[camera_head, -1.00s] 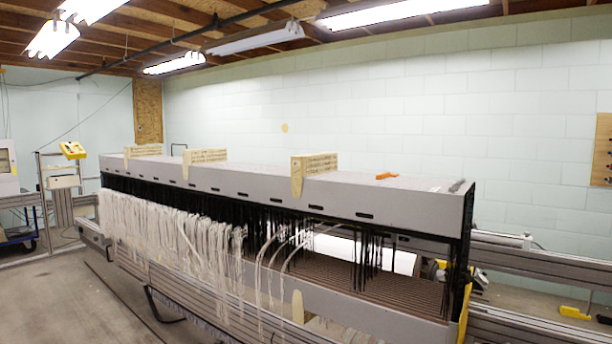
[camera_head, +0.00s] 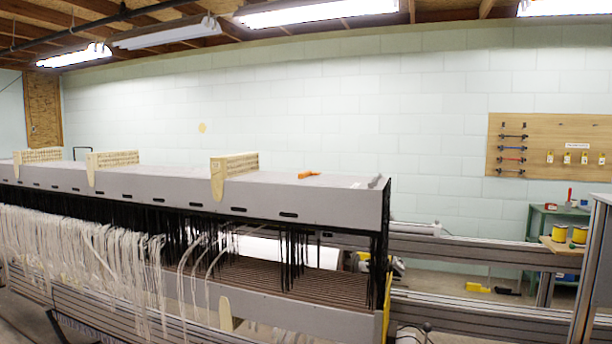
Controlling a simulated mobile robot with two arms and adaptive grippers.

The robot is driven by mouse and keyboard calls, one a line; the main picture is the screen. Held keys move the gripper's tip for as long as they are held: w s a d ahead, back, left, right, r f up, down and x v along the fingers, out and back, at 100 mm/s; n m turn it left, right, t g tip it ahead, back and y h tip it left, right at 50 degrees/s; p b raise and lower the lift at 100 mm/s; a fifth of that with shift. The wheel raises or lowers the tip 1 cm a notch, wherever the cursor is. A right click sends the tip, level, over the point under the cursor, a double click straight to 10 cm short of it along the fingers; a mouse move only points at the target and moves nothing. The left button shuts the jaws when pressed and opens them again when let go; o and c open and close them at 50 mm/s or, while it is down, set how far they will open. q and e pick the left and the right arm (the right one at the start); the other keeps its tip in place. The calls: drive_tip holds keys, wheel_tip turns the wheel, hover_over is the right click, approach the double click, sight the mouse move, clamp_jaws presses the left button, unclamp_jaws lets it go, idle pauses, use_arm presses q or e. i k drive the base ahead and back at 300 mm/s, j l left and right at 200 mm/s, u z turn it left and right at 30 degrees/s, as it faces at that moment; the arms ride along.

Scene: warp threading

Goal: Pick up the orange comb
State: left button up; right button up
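The orange comb (camera_head: 308,174) is a small orange piece lying on the flat grey top of the loom frame (camera_head: 330,190). It lies to the right of the rightmost wooden block (camera_head: 234,172) and left of the frame's right end. Neither of my grippers is in view.
White warp threads (camera_head: 90,250) hang along the loom's front, with dark heddles (camera_head: 300,255) under the top. A pegboard (camera_head: 550,145) with tools hangs on the right wall. A green table (camera_head: 560,215) and yellow spools (camera_head: 560,233) stand at right.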

sight(308, 173)
drive_tip(key=i+j+z, duration=0.15)
drive_tip(key=i, duration=0.25)
drive_tip(key=i+j+z, duration=0.15)
drive_tip(key=i, duration=0.25)
